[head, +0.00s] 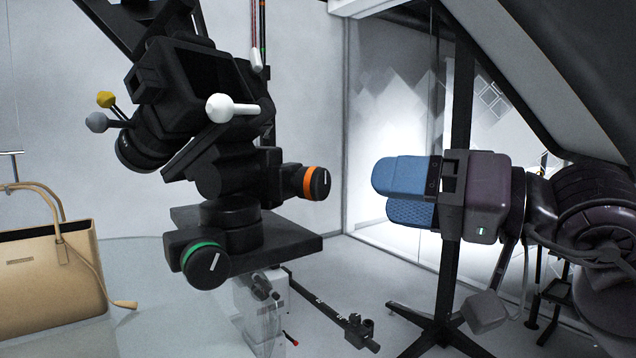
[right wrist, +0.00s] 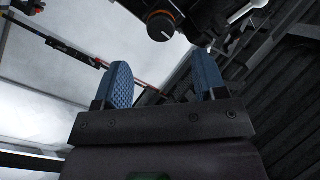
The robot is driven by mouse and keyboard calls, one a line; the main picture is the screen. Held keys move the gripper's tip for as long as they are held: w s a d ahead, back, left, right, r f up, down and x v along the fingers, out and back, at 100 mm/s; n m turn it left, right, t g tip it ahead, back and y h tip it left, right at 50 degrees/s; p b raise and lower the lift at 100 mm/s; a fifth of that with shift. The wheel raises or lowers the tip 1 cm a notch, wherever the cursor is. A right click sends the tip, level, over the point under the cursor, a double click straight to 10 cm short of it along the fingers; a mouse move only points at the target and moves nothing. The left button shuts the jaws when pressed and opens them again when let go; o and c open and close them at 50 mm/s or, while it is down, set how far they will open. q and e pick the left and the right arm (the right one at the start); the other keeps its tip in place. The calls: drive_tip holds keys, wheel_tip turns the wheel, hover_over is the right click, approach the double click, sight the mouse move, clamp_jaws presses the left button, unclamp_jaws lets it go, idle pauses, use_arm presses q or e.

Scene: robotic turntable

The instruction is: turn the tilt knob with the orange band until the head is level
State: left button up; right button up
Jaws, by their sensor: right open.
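The tilt knob with the orange band (head: 318,183) sticks out on the right of the black tripod head (head: 235,180). A white line marks its end face. The head and the camera (head: 180,95) on it are tilted, with the lens pointing down to the left. My right gripper (head: 385,194) has blue fingers, is open and empty, and points left toward the knob with a gap between them. In the right wrist view the knob (right wrist: 161,25) appears beyond the open fingertips (right wrist: 162,68), apart from them. My left gripper is not in view.
A second knob with a green band (head: 205,261) sits lower on the head, at the black plate (head: 285,240). A tan handbag (head: 45,275) stands at left. A dark stand (head: 440,325) rises behind my right gripper.

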sight(325, 185)
drive_tip(key=p+x, duration=0.1)
drive_tip(key=x, duration=0.8)
drive_tip(key=shift+w+a+r, duration=0.1)
drive_tip(key=shift+w+a, duration=0.05)
drive_tip(key=shift+a, duration=0.25)
drive_tip(key=c, duration=0.9)
